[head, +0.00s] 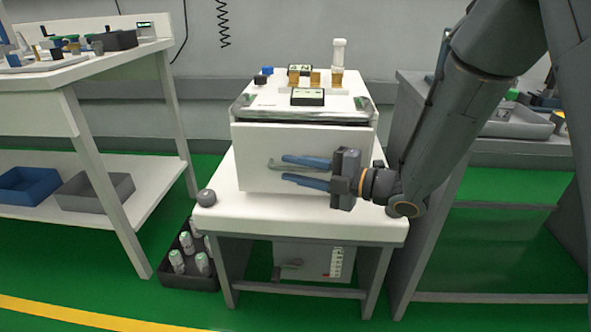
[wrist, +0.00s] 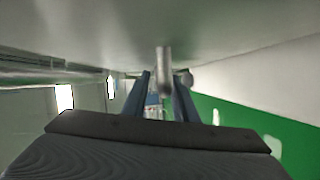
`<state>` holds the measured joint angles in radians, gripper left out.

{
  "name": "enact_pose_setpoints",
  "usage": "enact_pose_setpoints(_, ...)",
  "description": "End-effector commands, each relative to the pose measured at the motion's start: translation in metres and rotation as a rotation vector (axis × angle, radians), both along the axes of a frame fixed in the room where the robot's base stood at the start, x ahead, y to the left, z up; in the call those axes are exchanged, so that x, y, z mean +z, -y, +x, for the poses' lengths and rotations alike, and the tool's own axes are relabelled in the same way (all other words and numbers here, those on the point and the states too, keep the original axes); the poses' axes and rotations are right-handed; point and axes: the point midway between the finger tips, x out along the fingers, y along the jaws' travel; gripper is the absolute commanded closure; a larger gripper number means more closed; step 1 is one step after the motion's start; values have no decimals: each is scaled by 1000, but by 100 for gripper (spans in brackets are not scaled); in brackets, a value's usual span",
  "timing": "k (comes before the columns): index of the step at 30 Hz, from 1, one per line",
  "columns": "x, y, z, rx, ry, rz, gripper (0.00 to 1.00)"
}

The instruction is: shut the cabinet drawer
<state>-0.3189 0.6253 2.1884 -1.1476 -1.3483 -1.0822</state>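The white cabinet (head: 268,100) stands on a small white table. Its drawer front (head: 255,145) faces me, and a dark gap shows along its top edge, so it appears to stand out a little. The drawer's inside is hidden.
Small items, including a black box (head: 308,97) and a white bottle (head: 339,52), stand on the cabinet. A grey knob-like object (head: 206,197) sits at the table's left corner. A bench (head: 85,75) is left, and a grey workstation (head: 415,150) is right, behind my arm.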

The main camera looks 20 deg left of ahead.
Motion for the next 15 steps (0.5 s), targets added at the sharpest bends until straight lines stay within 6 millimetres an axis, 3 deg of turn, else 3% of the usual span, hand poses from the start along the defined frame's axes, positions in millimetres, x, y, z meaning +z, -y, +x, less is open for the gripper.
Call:
enact_pose_setpoints(1, 0, 0, 0, 0, 0, 0, 84)
enact_pose_setpoints(4, 0, 0, 0, 0, 0, 0, 100)
enact_pose_setpoints(11, 0, 0, 0, 0, 0, 0, 100)
enact_pose_setpoints(15, 0, -4, 17, 0, 2, 0, 100)
